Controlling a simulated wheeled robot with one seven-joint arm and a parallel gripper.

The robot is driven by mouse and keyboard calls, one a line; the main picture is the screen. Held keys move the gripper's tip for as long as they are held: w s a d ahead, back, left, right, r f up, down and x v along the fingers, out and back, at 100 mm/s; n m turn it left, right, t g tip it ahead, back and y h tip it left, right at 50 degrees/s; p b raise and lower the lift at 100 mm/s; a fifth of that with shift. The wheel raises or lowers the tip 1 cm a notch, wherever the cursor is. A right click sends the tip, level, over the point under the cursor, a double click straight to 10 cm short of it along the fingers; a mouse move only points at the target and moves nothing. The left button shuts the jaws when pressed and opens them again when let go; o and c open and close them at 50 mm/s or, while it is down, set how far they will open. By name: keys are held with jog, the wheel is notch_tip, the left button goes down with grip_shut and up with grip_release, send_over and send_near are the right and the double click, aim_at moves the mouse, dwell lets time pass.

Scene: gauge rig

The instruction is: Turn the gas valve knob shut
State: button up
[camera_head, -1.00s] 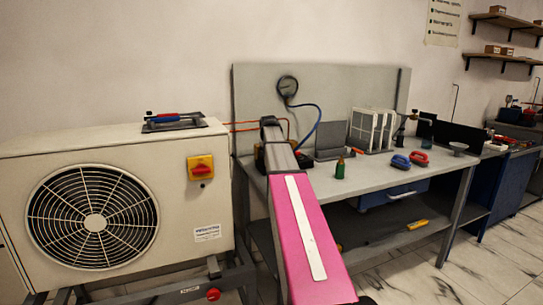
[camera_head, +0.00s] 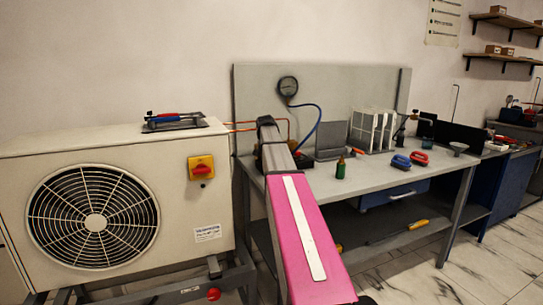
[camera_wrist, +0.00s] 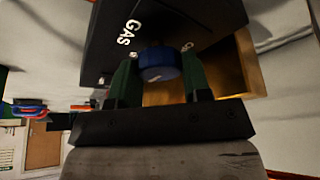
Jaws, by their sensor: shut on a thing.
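In the wrist view a dark box (camera_wrist: 205,22) carries white lettering that reads "GAS". A blue round knob (camera_wrist: 159,65) sticks out of it. My gripper (camera_wrist: 160,82) has its two green fingers on either side of the knob, shut on it. In the head view my arm reaches to the left part of the workbench (camera_head: 375,182). It hides the knob, the gripper and most of the box there. The knob's exact angle is hard to tell.
A round gauge (camera_head: 288,86) with a blue hose (camera_head: 318,122) hangs on the back panel. A green bottle (camera_head: 340,169) stands right of my arm. Blue (camera_head: 401,161) and red (camera_head: 419,158) handled tools lie farther right. A large fan unit (camera_head: 95,200) stands at left.

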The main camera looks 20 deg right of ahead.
jog(key=o, duration=0.9)
jog(key=shift+o, duration=0.2)
jog(key=v, duration=1)
jog(key=shift+r, duration=0.4)
jog(key=shift+a, duration=0.1)
